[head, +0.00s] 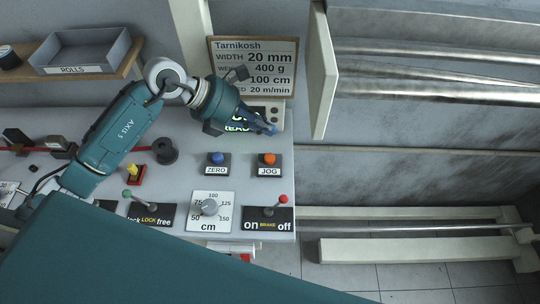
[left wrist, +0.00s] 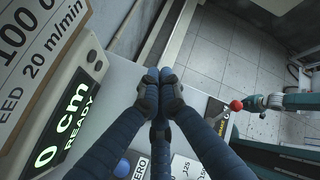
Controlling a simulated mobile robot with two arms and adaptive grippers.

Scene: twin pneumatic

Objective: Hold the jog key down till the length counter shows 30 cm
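The orange jog key (head: 269,159) sits on the grey console, with a JOG label below it. My left gripper (head: 265,127) is above and behind the key in the head view, in front of the display (head: 240,126), and does not appear to touch the key. In the left wrist view its blue fingertips (left wrist: 158,78) are together and empty, and the jog key is hidden. The length counter (left wrist: 62,125) reads 0 cm READY there.
The blue ZERO key (head: 217,158) is left of the jog key. In front are a length dial (head: 209,207), a red-knobbed brake lever (head: 283,199) and a green-knobbed lock lever (head: 127,194). An order sign (head: 262,66) stands behind. Metal rails run to the right.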

